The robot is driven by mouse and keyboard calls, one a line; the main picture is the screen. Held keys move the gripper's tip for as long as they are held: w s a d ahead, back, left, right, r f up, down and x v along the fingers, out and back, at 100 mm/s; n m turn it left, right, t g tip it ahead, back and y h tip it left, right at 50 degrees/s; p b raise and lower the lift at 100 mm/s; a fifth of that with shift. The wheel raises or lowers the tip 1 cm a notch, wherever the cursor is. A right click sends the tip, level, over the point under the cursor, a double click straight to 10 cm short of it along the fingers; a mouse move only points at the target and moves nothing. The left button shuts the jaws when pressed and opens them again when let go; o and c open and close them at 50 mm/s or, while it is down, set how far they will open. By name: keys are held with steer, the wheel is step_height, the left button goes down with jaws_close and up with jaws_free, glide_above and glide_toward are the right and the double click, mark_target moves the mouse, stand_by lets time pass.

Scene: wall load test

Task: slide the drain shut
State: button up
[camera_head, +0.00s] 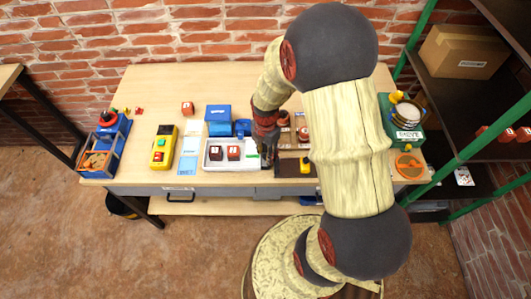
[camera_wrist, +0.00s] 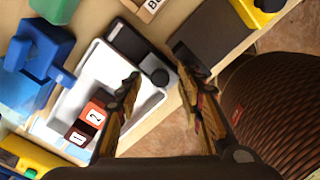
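I cannot tell whether the drain is open or shut. The white tray also shows in the head view (camera_head: 208,163), with red numbered blocks (camera_head: 233,153) in it. My gripper (camera_wrist: 160,68) is open, its fingers apart on either side of the knob. Contact with the knob cannot be told. In the head view my gripper (camera_head: 268,158) is at the tray's right end, and my arm hides part of the table.
A blue device (camera_wrist: 40,50) stands beside the tray. A dark plate (camera_wrist: 212,38) with a yellow item (camera_wrist: 252,12) lies on the other side. A yellow button box (camera_head: 163,147) stands further left. A green-framed rig (camera_head: 402,113) stands right. The table's front edge is close.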

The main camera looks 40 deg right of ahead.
steer(key=shift+c, duration=0.3)
jaws_close()
stand_by(0.6)
